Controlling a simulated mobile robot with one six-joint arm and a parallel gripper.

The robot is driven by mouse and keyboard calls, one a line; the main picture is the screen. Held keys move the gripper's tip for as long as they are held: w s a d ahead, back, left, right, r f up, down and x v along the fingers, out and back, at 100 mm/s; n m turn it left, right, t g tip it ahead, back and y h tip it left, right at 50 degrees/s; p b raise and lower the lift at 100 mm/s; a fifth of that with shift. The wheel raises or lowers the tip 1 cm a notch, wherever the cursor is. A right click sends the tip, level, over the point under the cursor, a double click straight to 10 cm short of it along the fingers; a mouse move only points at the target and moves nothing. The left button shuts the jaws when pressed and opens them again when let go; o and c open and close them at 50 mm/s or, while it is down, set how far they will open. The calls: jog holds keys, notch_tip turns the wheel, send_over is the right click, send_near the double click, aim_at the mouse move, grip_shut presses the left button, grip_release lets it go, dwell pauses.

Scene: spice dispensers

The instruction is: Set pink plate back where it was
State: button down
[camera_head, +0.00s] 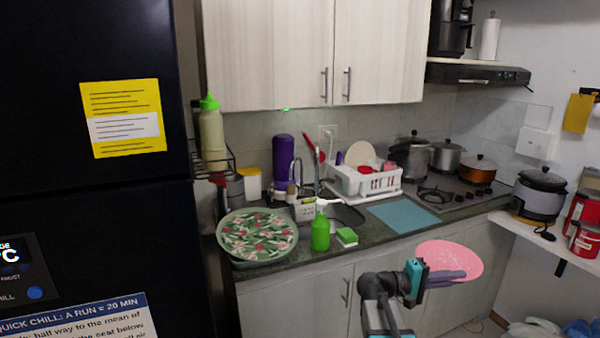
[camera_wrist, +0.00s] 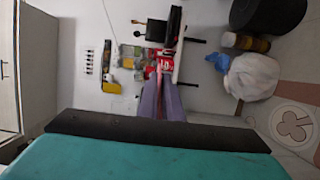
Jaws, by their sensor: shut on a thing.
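The pink plate (camera_head: 452,258) is held out in front of the lower cabinets, to the right of my arm, below the counter's front edge. My gripper (camera_head: 460,276) is shut on its near edge, with purple fingers across the lower part of the plate. In the wrist view the two purple fingers (camera_wrist: 161,92) are close together, with a thin pinkish strip between them that looks like the plate edge-on. The white dish rack (camera_head: 368,181) stands on the counter by the wall and holds a cream plate and red items.
A blue-grey mat (camera_head: 403,216) lies bare on the counter right of the sink. Pots (camera_head: 447,156) are at the stove; a rice cooker (camera_head: 539,195) is at right.

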jog(key=a+f+n+t+y, duration=0.1)
jog(key=a+f+n+t, duration=0.1)
jog(key=a, duration=0.8)
jog(key=w+a+f+n+t+y, duration=0.1)
jog(key=a+t, duration=0.4)
jog(key=a, duration=0.5)
jog(key=w+a+f+n+t+y, duration=0.1)
jog(key=a+f+n+t, duration=0.2)
jog(key=a, duration=0.8)
jog(key=shift+w+f+n+t+y, duration=0.3)
jog(key=shift+n+y, duration=0.1)
jog(key=shift+n, duration=0.3)
jog(key=shift+s, duration=0.1)
